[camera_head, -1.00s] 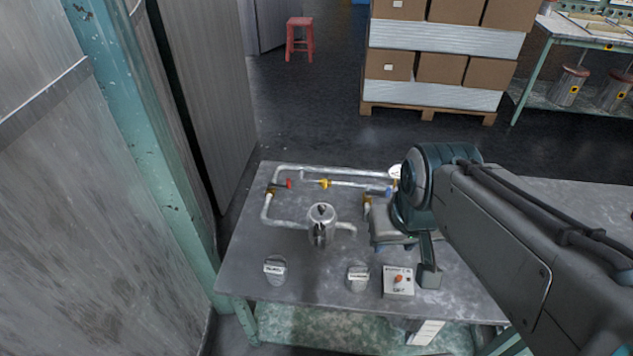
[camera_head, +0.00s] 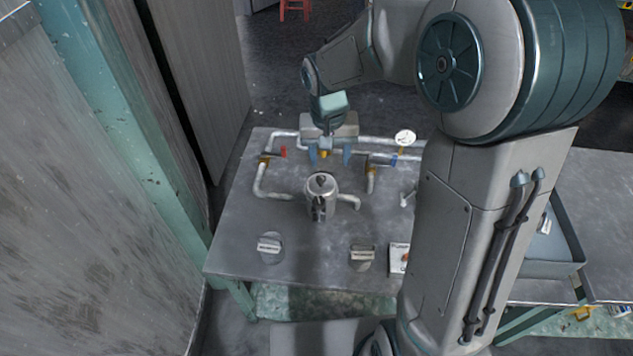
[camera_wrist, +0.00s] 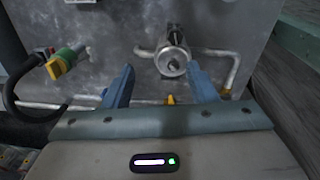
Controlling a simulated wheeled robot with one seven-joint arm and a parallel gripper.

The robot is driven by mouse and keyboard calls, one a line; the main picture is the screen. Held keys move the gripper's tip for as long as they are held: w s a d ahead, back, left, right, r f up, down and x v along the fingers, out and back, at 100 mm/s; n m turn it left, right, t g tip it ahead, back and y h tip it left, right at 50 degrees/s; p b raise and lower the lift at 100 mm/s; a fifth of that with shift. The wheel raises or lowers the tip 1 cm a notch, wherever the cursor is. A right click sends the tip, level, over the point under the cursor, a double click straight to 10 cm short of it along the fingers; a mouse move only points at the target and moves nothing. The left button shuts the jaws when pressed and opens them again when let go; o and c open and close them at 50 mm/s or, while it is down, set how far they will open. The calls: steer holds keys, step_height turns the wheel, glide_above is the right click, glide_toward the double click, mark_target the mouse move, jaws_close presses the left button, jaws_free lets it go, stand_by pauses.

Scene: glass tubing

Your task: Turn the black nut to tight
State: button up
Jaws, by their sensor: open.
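I cannot pick out the black nut for certain. A dark round piece sits on the top centre of the silver vessel (camera_head: 321,207), which also shows in the wrist view (camera_wrist: 173,48). My gripper (camera_head: 329,157) points down over the back pipe run, behind the vessel. Its blue fingers are apart with nothing held between them (camera_wrist: 161,86). The yellow valve handle (camera_head: 323,154) shows between the fingers in both views, but I cannot tell the height gap. Part of the back pipe is hidden by my gripper.
A red-handled valve (camera_head: 283,152) is left of my gripper. A blue-handled valve (camera_head: 394,160) and white gauge (camera_head: 405,137) stand to the right. The table (camera_head: 235,225) is bare at the left front.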

glide_toward(318, 200)
steer(key=shift+g, duration=0.3)
steer(key=f, duration=0.5)
steer(key=f+b, duration=0.1)
steer(key=f, duration=0.2)
steer(key=shift+w+d+f, duration=0.2)
steer(key=shift+d+f, duration=0.1)
steer(key=shift+f, duration=0.1)
